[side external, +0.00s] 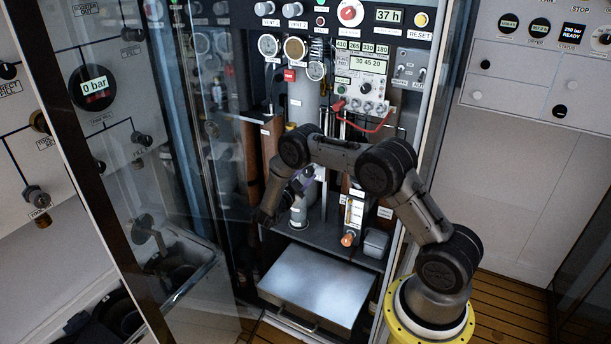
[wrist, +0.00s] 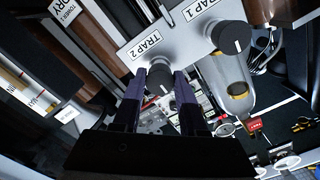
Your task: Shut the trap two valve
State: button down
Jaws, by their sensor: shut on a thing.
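The trap two valve is a dark round knob (wrist: 158,80) beside the white "TRAP 2" label (wrist: 147,47) in the wrist view. My gripper (wrist: 160,76) has its two dark purple fingers on either side of this knob and is shut on it. A pale mark shows on the knob's face, but its exact direction is hard to read. In the side external view my gripper (side external: 307,173) reaches into the open cabinet, and my arm hides the valve there.
In the side external view a glass door (side external: 150,190) stands open at left. A grey metal box (side external: 318,285) lies low in front. A red cable (side external: 375,124) hangs above my arm.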

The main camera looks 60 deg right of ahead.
jog(key=shift+c, duration=2.4)
grip_release()
jog(key=a, duration=1.4)
